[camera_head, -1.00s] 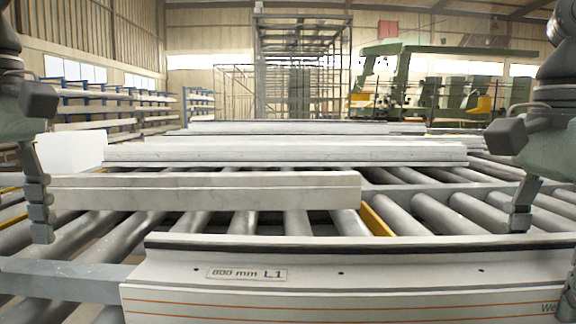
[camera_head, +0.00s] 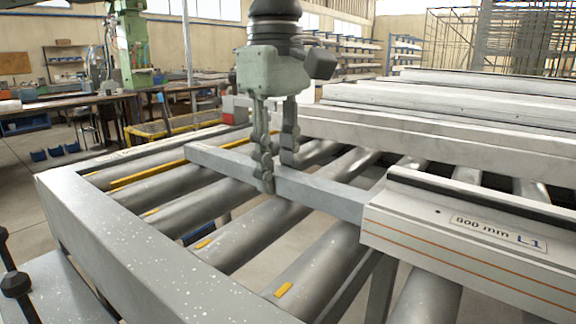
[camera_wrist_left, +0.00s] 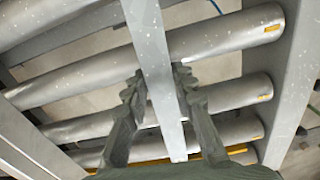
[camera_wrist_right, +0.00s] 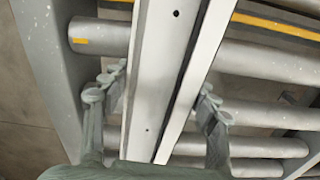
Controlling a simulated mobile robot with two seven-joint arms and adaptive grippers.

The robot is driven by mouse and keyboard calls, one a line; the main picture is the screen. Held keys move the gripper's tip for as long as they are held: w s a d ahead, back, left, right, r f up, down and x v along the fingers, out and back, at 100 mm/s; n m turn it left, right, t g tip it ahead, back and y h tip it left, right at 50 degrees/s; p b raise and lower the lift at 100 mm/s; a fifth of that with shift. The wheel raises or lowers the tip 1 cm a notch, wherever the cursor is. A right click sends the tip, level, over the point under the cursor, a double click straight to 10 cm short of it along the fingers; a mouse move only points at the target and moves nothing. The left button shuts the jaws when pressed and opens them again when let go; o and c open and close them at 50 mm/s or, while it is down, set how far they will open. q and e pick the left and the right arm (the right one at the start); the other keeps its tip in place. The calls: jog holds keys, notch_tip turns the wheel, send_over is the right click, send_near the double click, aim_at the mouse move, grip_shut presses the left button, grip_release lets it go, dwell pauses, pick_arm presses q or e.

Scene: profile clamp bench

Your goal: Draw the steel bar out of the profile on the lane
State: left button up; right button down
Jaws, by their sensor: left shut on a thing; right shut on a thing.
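The steel bar (camera_head: 325,193) is a plain grey square-edged bar lying across the rollers. One end meets the left end of the white profile marked "800 mm L1" (camera_head: 450,252); the part inside is hidden. Its other end stretches free past my left gripper. My left gripper (camera_head: 277,170) is shut on the bar from above, one finger on each side. In the left wrist view the bar (camera_wrist_left: 155,60) runs between the fingers. My right gripper (camera_wrist_right: 160,88) is out of the head view. In the right wrist view it is shut on the profile (camera_wrist_right: 150,70), fingers on both sides.
More pale profiles (camera_head: 440,150) lie behind the lane, parallel to it. The grey frame (camera_head: 120,240) bounds the roller lane at the left. Yellow strips (camera_head: 150,176) lie by the rollers. The rollers left of the profile are clear apart from the bar.

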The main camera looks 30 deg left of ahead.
aim_at(223, 153)
pick_arm(q)
grip_shut()
jog(key=shift+a, duration=0.15)
jog(key=shift+w+a, duration=0.35)
jog(key=shift+a, duration=1.5)
jog(key=shift+w+a, duration=0.35)
jog(key=shift+a, duration=1.55)
jog(key=shift+w+a, duration=0.35)
jog(key=shift+a, duration=1.5)
jog(key=o, duration=1)
grip_release()
jog(key=shift+o, duration=0.2)
